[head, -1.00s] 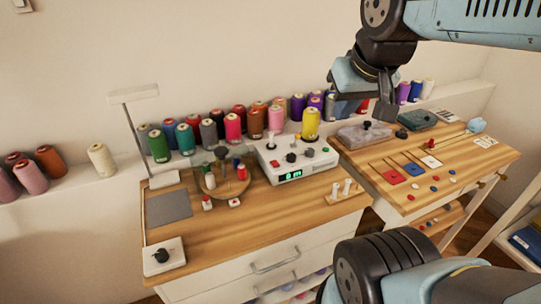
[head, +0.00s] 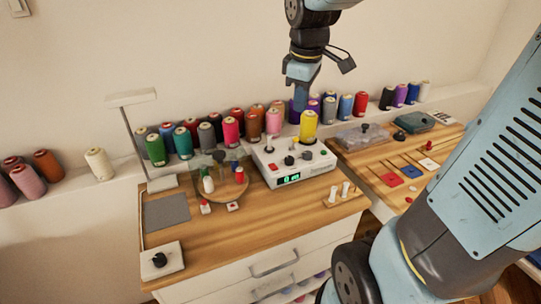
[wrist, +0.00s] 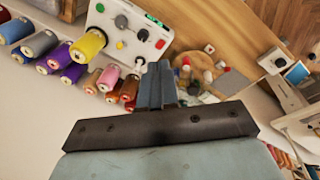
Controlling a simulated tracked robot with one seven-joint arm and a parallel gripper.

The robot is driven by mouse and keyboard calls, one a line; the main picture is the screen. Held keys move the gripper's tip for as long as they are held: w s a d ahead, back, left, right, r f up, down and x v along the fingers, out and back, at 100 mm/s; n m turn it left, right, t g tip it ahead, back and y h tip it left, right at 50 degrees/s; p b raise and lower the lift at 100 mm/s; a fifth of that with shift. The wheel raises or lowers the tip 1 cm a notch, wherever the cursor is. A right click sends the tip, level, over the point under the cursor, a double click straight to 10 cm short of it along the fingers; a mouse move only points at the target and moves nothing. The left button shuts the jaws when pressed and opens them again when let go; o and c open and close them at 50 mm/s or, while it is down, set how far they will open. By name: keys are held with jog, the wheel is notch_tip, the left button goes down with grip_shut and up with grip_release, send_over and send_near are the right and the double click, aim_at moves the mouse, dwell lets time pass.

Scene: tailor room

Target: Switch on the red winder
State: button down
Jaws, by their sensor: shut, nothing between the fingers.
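A red spool (head: 239,175) stands on a round wooden board (head: 232,193) under a clear cover, beside a white spool (head: 208,184). Two small white blocks with red tops lie at the board's front edge, a left one (head: 205,207) and a right one (head: 234,206). I cannot tell for sure which part is the red winder's switch. In the wrist view the round board shows small, right of my fingers. My gripper (head: 301,112) is shut and empty, pointing down above the back of the table near the yellow spool. Its closed fingers show in the wrist view (wrist: 158,70).
A white machine (head: 293,168) with a green display, knobs and a yellow spool (head: 309,126) stands right of the board. Many coloured spools line the back ledge. A lamp (head: 132,98), grey mat (head: 166,211) and knob box (head: 161,260) stand at left.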

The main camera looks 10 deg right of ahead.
aim_at(274, 168)
jog(key=w+a+f+n+g, duration=0.3)
jog(key=w+a+f+n, duration=0.1)
jog(key=w+f+n, duration=0.5)
jog(key=shift+w+a+f+n, duration=0.25)
jog(key=shift+w+f, duration=0.3)
jog(key=shift+w, duration=0.3)
jog(key=f, duration=0.4)
jog(key=s+f, duration=0.1)
jog(key=f, duration=0.9)
jog(key=shift+s+d, duration=0.2)
jog(key=shift+s, duration=0.15)
jog(key=shift+s+f, duration=0.15)
jog(key=shift+s, duration=0.05)
jog(key=shift+w, duration=0.15)
jog(key=shift+w+a, duration=0.1)
jog(key=shift+w, duration=0.6)
jog(key=shift+r, duration=0.3)
